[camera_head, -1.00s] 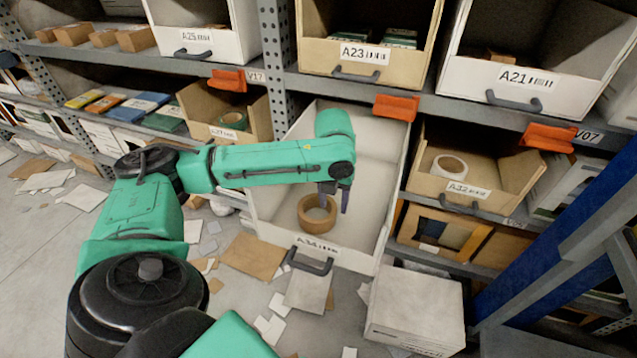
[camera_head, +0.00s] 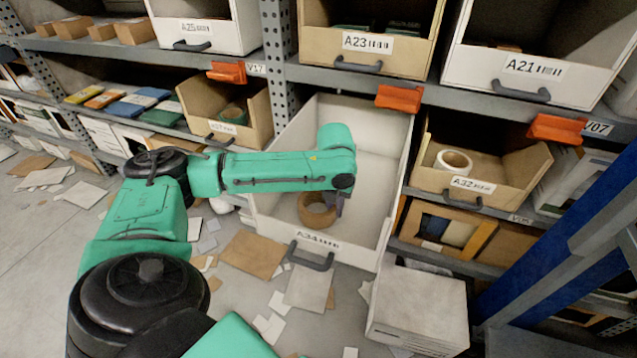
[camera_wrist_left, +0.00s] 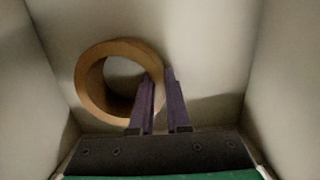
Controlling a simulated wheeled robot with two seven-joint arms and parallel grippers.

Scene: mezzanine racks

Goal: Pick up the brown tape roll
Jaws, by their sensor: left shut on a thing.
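My left gripper (camera_head: 339,206) reaches down into the bin at the roll's right side. In the left wrist view, the roll (camera_wrist_left: 88,82) is a tan ring and the left gripper (camera_wrist_left: 159,76) has one finger inside its hole and the other outside. It is shut on the roll's wall. I cannot tell any gap between the roll and the bin floor. My right gripper is not in view.
The bin's walls stand close around the gripper. Bin A32 (camera_head: 468,199) at the right holds a white tape roll (camera_head: 453,162). Bin A23 (camera_head: 367,58) sits above. A white box (camera_head: 418,305) stands on the floor at front right, and loose cardboard (camera_head: 252,254) lies at the left.

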